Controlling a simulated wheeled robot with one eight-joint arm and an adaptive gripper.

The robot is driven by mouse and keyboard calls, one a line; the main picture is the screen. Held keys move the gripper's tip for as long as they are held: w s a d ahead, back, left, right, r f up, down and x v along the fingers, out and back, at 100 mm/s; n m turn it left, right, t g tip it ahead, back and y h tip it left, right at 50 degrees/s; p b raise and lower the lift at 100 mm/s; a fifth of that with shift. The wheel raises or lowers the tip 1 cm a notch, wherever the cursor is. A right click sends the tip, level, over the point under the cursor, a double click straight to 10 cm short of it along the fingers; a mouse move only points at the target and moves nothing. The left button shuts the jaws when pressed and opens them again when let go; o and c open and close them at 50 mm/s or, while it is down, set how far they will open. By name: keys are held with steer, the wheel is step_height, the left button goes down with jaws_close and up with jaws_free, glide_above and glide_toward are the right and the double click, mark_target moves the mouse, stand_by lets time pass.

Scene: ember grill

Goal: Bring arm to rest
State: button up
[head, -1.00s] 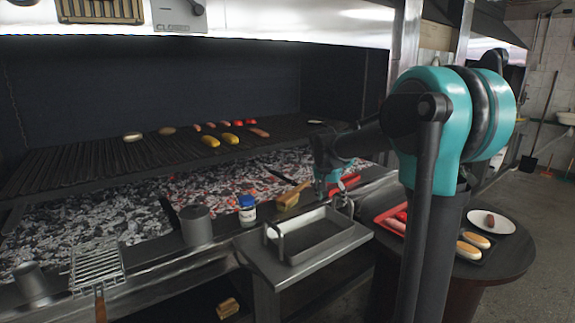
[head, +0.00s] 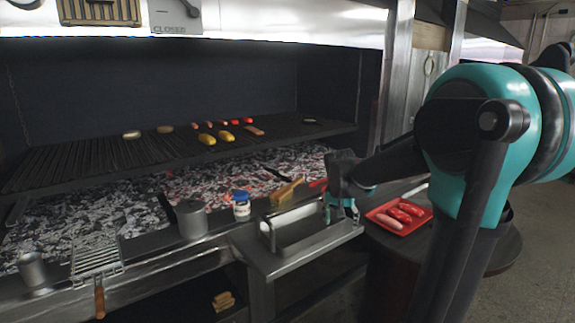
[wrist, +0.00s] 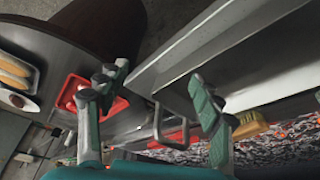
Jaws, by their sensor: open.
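My gripper (head: 341,205) hangs beside the right end of the metal tray on the grill's front ledge. My arm bends down from the right side of the head view. I cannot tell whether the fingers touch the tray (head: 300,250).
A red tray (head: 383,225) with several sausages lies on the round table at right. A blue-lidded jar (head: 241,206), a metal cup (head: 191,219) and a wire grill basket (head: 97,262) line the ledge. Food lies on the grate (head: 100,160) above glowing coals.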

steer(key=s+f+n, duration=0.1)
steer(key=s+f, duration=0.3)
steer(key=s, duration=0.3)
steer(key=s+d+f+n+y, duration=0.1)
steer(key=s+f, duration=0.3)
steer(key=s, duration=0.4)
steer(key=s+f+n, duration=0.2)
steer(key=s+f, duration=0.2)
steer(key=s, duration=0.3)
steer(key=shift+s+d+f+y, duration=0.2)
steer(key=shift+s+f+y, duration=0.05)
steer(key=shift+f+y, duration=0.1)
steer(key=shift+o, duration=0.5)
